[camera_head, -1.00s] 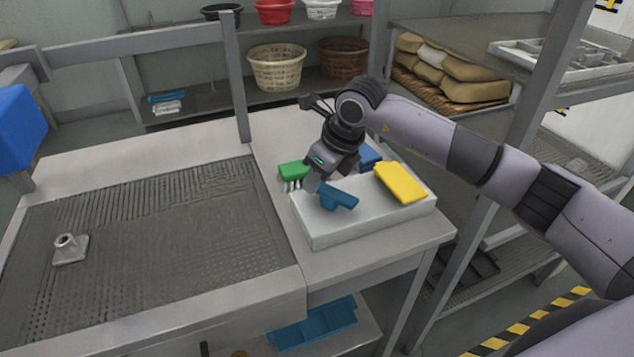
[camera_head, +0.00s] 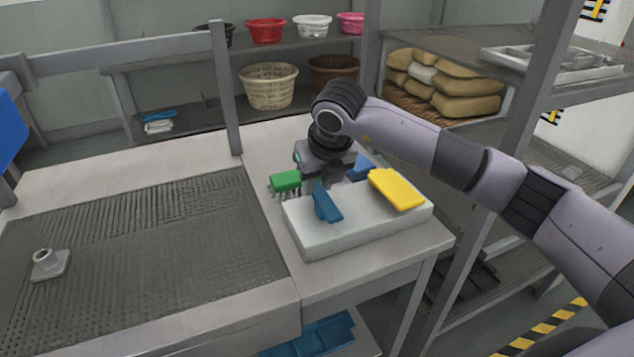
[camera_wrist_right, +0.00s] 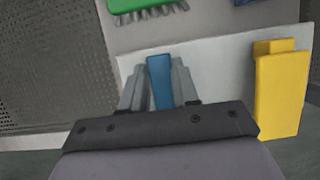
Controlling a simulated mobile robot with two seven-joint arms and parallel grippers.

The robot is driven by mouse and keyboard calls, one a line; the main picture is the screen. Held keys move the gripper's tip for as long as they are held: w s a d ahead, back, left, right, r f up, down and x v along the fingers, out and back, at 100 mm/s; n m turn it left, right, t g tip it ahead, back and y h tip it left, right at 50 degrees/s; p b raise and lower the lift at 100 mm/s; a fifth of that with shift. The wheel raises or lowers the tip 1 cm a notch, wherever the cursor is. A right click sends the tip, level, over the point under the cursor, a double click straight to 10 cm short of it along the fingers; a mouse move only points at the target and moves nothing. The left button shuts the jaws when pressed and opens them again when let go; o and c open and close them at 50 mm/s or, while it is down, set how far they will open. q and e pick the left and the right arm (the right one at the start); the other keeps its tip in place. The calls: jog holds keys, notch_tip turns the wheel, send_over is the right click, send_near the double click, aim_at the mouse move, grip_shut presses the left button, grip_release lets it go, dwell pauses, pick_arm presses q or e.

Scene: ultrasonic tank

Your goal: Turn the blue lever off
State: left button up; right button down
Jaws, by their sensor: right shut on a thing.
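The blue lever (camera_head: 327,204) sits on top of the white box (camera_head: 345,236), left of a yellow lever (camera_head: 397,189). It points toward the box's front edge. My right gripper (camera_head: 322,180) is at the lever's far end, reaching down from behind. In the right wrist view the blue lever (camera_wrist_right: 160,82) stands between the two fingers of the gripper (camera_wrist_right: 159,88), which is shut on it. The fingertips are partly hidden in the head view. My left gripper is not in view.
A green brush (camera_head: 286,181) lies just left of the box, and a dark blue object (camera_head: 361,168) lies behind it. A perforated tank surface (camera_head: 150,260) with a small grey fitting (camera_head: 50,264) is to the left. A metal post (camera_head: 225,90) stands behind.

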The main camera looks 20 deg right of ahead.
aim_at(324, 199)
jog(key=shift+d, duration=0.1)
jog(key=c, duration=0.8)
grip_release()
jog(key=shift+c, duration=0.2)
jog(key=v, duration=0.7)
jog(key=shift+r+b, duration=0.1)
jog(key=shift+b, duration=0.3)
jog(key=shift+s, duration=0.1)
